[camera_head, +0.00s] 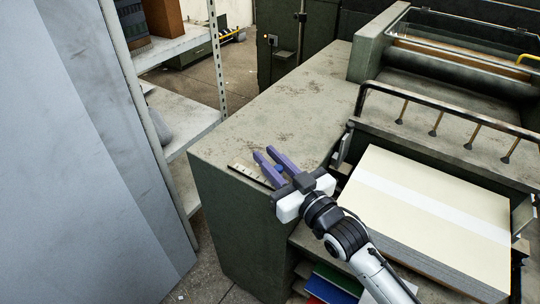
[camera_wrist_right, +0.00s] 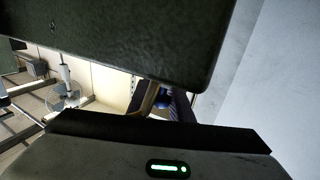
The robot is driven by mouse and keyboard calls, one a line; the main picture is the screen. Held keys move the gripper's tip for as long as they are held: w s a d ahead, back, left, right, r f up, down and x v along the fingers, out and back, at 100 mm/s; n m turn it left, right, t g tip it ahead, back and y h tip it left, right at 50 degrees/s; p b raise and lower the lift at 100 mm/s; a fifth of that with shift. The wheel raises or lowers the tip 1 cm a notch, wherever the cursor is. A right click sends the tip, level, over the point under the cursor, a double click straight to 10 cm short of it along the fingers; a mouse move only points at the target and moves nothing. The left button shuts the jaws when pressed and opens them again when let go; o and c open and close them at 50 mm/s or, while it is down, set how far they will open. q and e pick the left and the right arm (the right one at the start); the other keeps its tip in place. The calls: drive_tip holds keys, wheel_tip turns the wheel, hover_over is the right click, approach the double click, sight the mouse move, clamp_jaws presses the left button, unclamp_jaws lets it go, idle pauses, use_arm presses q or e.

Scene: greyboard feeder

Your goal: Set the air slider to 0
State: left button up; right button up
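My right gripper (camera_head: 265,153) reaches in from the lower right over the near left corner of the green machine top. Its two purple fingers stand apart with a gap between them. A small blue part (camera_head: 279,168), which looks like the slider's knob, shows in that gap; it also shows in the right wrist view (camera_wrist_right: 164,98). Whether the fingers touch it is not clear. A pale scale strip with marks (camera_head: 247,174) lies on the machine top, just left of the fingers and partly hidden by them. The slider's reading is too small to tell. My left gripper is not in view.
The machine top (camera_head: 290,100) is bare behind the gripper. A stack of pale board (camera_head: 430,210) lies in the feeder at right, below a dark rail (camera_head: 440,108). A grey panel (camera_head: 80,150) and metal shelving (camera_head: 190,130) stand at left.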

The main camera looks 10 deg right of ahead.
sight(282, 171)
drive_tip(key=o, duration=0.3)
drive_tip(key=shift+d, duration=0.1)
drive_tip(key=v, duration=1)
drive_tip(key=shift+s, duration=0.2)
